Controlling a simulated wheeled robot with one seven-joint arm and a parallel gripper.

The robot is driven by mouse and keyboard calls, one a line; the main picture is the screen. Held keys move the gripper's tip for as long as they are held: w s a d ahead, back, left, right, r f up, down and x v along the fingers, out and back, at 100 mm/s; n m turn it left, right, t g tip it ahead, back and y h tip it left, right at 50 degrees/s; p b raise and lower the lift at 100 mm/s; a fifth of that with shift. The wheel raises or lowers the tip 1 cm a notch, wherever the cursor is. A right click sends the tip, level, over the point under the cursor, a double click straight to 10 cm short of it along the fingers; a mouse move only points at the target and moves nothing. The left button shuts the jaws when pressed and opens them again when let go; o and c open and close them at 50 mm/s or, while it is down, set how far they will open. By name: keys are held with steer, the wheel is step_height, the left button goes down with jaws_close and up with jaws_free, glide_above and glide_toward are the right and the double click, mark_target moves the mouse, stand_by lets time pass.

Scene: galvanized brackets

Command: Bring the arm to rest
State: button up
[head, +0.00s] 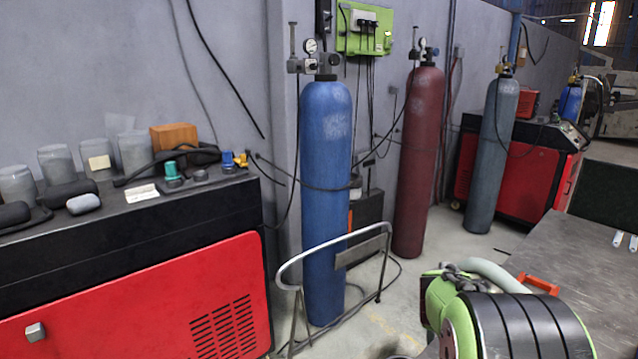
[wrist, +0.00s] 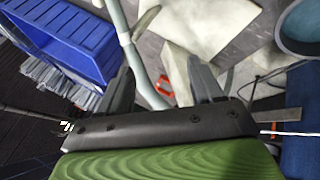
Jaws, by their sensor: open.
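My gripper (wrist: 158,66) shows in the wrist view with its two dark fingers spread apart. Nothing is held between them. I cannot make out my gripper in the head view. A grey curved tube and a small orange-red piece (wrist: 166,86) show beyond the fingers, and I cannot tell how far away they are.
A grey metal table (head: 590,262) is at the right of the head view, with a green and black body (head: 520,325) in front. A blue cylinder (head: 325,170) and a red-black cabinet (head: 150,290) stand left. A blue crate (wrist: 75,35) shows in the wrist view.

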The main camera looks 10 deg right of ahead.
steer(key=s+a+r+n+t+y+p, duration=0.15)
steer(key=a+r, duration=0.25)
steer(key=a, duration=0.5)
steer(key=s+a+r+n+t+y, duration=0.25)
steer(key=a+r, duration=0.25)
steer(key=a, duration=0.3)
steer(key=s+a+n+t+y+p, duration=0.1)
steer(key=s+a+n+y, duration=0.1)
steer(key=s+a, duration=0.6)
steer(key=a+y, duration=0.1)
steer(key=a, duration=0.1)
steer(key=shift+s+a+r+n+t, duration=0.3)
steer(key=shift+s+a+r+t, duration=0.05)
steer(key=shift+a+r+t, duration=0.05)
